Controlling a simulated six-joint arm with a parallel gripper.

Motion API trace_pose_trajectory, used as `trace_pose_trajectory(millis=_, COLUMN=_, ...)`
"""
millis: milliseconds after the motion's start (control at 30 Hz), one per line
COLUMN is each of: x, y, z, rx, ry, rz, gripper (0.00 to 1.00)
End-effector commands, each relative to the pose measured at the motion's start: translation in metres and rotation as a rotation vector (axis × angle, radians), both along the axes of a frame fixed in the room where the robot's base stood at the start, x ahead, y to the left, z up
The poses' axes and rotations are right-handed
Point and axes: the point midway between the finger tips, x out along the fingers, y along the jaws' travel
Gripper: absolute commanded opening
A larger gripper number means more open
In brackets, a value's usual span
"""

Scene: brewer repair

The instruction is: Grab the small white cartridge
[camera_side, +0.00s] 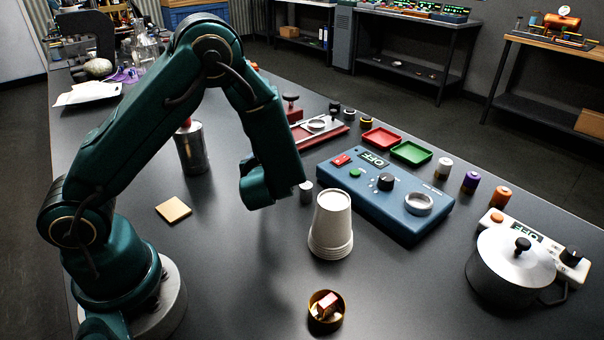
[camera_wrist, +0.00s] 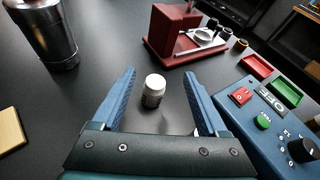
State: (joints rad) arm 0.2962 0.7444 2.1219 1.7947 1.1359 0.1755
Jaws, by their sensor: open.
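A small white cartridge (camera_wrist: 153,90) with a pale top and greyer side stands upright on the dark table in the wrist view. It lies between the two blue fingers of my gripper (camera_wrist: 160,74), with clear space on both sides, and neither finger touches it. In the side view the cartridge (camera_side: 306,190) is a small pale cylinder just right of my gripper, partly hidden by it. My gripper is open and empty, with its fingers pointing past the cartridge's sides. Their tips are hidden in the side view.
A stack of white cups (camera_side: 331,225) stands close to the right, before a blue control box (camera_side: 390,190). A red stand (camera_wrist: 180,38) is beyond the cartridge. A metal canister (camera_side: 190,148) stands left. Another white-topped cylinder (camera_side: 444,168) stands beyond the blue box.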

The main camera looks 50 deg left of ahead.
Motion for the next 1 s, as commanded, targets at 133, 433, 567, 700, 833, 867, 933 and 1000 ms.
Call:
trace_pose_trajectory(millis=133, x=-0.005, y=-0.006, z=-0.025, rx=0.029, ry=0.085, rz=-0.034, gripper=0.76)
trace_pose_trajectory(millis=433, x=0.004, y=0.011, z=-0.041, rx=0.034, ry=0.106, rz=-0.037, gripper=0.76)
trace_pose_trajectory(millis=567, x=0.013, y=0.023, z=-0.046, rx=0.034, ry=0.105, rz=-0.037, gripper=0.76)
trace_pose_trajectory(millis=700, x=0.019, y=0.029, z=-0.050, rx=0.033, ry=0.105, rz=-0.040, gripper=0.76)
trace_pose_trajectory(millis=833, x=0.020, y=0.031, z=-0.050, rx=0.033, ry=0.105, rz=-0.041, gripper=0.76)
trace_pose_trajectory(millis=867, x=0.020, y=0.031, z=-0.050, rx=0.033, ry=0.104, rz=-0.042, gripper=0.76)
trace_pose_trajectory(millis=933, x=0.020, y=0.031, z=-0.050, rx=0.033, ry=0.104, rz=-0.042, gripper=0.76)
trace_pose_trajectory(millis=1000, x=0.020, y=0.031, z=-0.050, rx=0.033, ry=0.105, rz=-0.041, gripper=0.65)
